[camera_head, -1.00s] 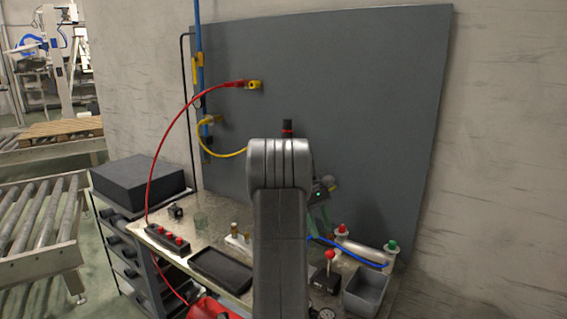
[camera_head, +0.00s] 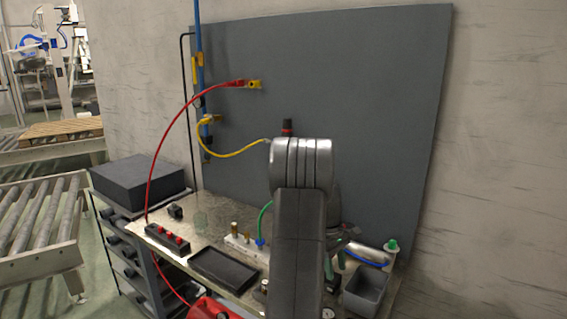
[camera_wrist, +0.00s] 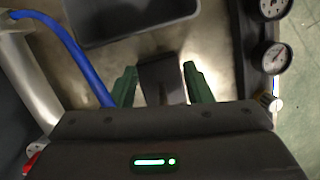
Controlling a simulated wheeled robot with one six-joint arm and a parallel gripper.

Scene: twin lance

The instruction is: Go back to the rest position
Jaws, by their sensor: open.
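My gripper (camera_wrist: 163,80) shows in the wrist view with its two green fingers spread apart over the bench. A dark flat piece (camera_wrist: 162,78) shows between the fingers; I cannot tell whether it is part of the gripper or lies below it. I see nothing clearly held. In the head view my grey arm stands in front of the bench (camera_head: 222,218) and hides most of the gripper, which is low at the right end of the bench near the grey bin (camera_head: 366,291).
A grey panel (camera_head: 350,90) stands behind the bench. A red hose (camera_head: 160,150) and a yellow hose (camera_head: 235,154) hang at its left. A black tray (camera_head: 224,268) and a red-buttoned box (camera_head: 167,239) lie on the bench. Gauges (camera_wrist: 273,55) and a blue hose (camera_wrist: 75,55) flank the gripper.

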